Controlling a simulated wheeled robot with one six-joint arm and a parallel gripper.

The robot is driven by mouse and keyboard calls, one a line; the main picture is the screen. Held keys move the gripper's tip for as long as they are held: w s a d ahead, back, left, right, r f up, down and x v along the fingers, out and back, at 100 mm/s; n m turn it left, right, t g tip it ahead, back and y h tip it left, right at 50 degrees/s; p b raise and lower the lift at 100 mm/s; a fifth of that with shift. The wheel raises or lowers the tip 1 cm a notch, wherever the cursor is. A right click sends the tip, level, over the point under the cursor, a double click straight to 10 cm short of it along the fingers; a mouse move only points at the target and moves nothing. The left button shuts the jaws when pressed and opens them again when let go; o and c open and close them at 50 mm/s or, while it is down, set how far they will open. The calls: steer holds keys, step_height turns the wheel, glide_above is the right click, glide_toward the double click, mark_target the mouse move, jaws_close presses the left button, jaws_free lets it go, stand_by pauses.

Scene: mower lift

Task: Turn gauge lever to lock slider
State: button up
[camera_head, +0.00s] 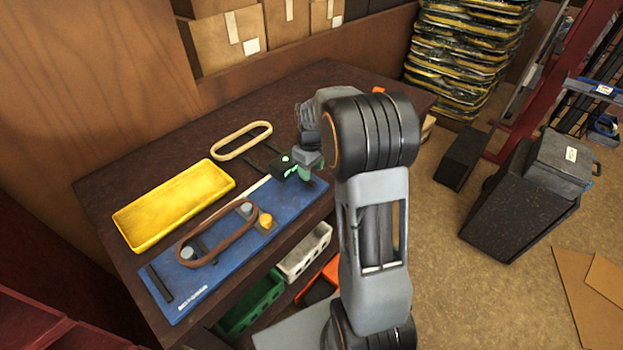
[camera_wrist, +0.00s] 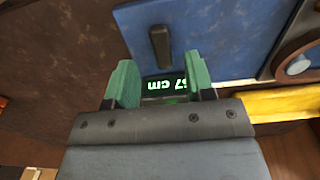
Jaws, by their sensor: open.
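The blue board (camera_head: 215,262) lies on the dark table, with a brown belt (camera_head: 181,254) looped around pulleys on it. A black gauge (camera_head: 278,172) with small green lit marks sits near the board's right end. My gripper (camera_head: 305,171) is right beside the gauge; its green fingers are partly hidden by my arm. In the wrist view the open fingers stand either side of the gauge's display (camera_wrist: 165,87), whose green digits are partly cut off and end in "7 cm". A dark bar (camera_wrist: 160,47) lies on the board just beyond the fingers; I cannot tell if it is the lever.
A yellow tray (camera_head: 175,205) and a tan loop (camera_head: 242,140) lie on the table behind the board. Green (camera_head: 252,302) and white (camera_head: 305,252) bins are below the table's front edge. Boxes stand on a shelf behind. Floor to the right is partly clear.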

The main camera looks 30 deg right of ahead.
steer(key=shift+f, duration=2.4)
jaws_close()
